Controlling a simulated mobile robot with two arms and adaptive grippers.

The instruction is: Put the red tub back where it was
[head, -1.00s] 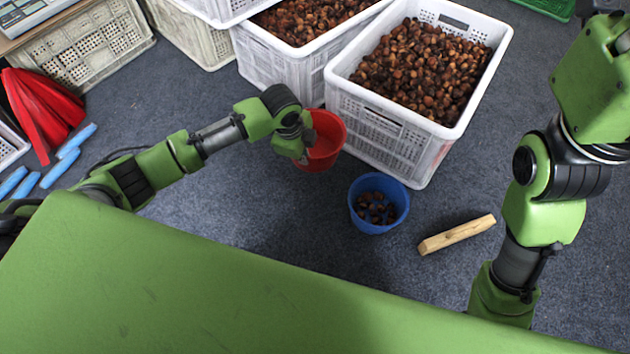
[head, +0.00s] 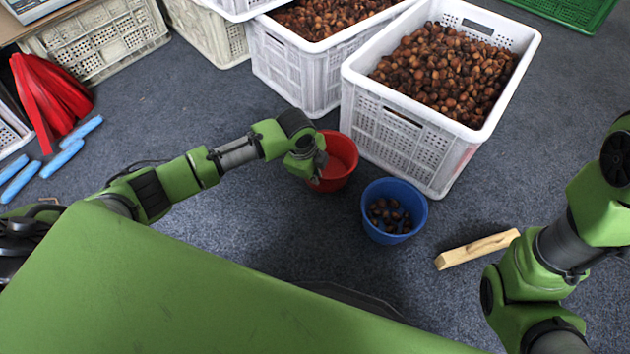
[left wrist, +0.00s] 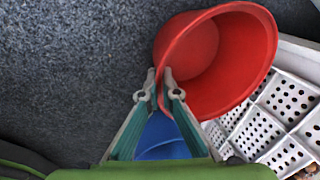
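The red tub (head: 343,174) is in the head view beside the front left side of the near white crate, behind and left of the blue tub. It looks empty. My left gripper (head: 318,165) is at its left rim. In the left wrist view, the two fingertips (left wrist: 158,77) straddle the wall of the red tub (left wrist: 245,60), one inside and one outside, and look closed on it. I cannot tell whether the tub touches the floor. My right gripper is out of view; only my right arm shows at the right.
The blue tub (head: 372,227) holds some chestnuts. A wooden block (head: 476,249) lies to its right. White crates of chestnuts (head: 398,168) (head: 285,75) stand behind. Grey floor (head: 225,105) is free left of the red tub.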

